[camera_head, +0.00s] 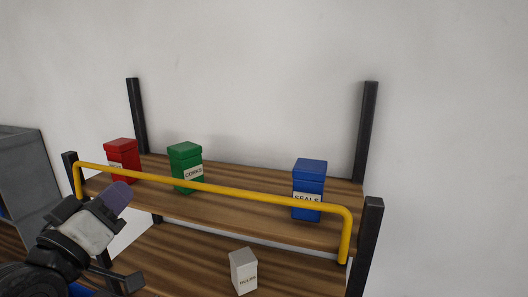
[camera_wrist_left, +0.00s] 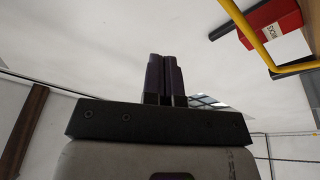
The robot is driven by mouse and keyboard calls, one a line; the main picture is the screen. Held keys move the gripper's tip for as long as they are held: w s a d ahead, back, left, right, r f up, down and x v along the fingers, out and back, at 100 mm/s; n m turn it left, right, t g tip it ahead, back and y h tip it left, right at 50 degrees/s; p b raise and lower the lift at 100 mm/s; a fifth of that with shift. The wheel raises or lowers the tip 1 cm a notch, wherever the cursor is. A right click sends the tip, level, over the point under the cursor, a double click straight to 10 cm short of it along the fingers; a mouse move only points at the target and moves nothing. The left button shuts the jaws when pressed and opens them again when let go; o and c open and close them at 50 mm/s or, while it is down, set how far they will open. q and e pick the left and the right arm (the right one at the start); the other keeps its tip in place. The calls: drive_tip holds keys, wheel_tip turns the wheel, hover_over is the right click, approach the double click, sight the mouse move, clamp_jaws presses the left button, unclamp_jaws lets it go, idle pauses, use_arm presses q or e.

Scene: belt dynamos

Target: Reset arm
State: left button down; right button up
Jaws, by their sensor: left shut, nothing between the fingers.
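My left gripper (camera_head: 117,196) is at the lower left of the head view, in front of the shelf's left end and close to the yellow rail. In the left wrist view its two dark fingers (camera_wrist_left: 163,78) are together with nothing between them. A red box (camera_head: 122,160) stands at the left of the upper shelf; it also shows at the upper right of the left wrist view (camera_wrist_left: 258,22), apart from the fingers. My right gripper is in neither view.
The wooden upper shelf (camera_head: 245,203) also holds a green box (camera_head: 186,167) and a blue box (camera_head: 309,190) labelled SEALS. A yellow rail (camera_head: 235,192) runs along its front. A white box (camera_head: 243,271) stands on the lower shelf. A grey cabinet (camera_head: 25,175) is at left.

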use_arm(q)
drive_tip(key=s+d+f+m+g+y, duration=0.15)
drive_tip(key=s+f+g, duration=0.3)
drive_tip(key=f, duration=1.25)
drive_tip(key=s+f+m+g+y, duration=0.35)
drive_tip(key=s+f, duration=0.25)
drive_tip(key=f, duration=1.1)
drive_tip(key=s+f+g, duration=0.8)
drive_tip(key=s+f, duration=1.3)
drive_tip(key=s, duration=0.1)
drive_tip(key=shift+g+h, duration=0.3)
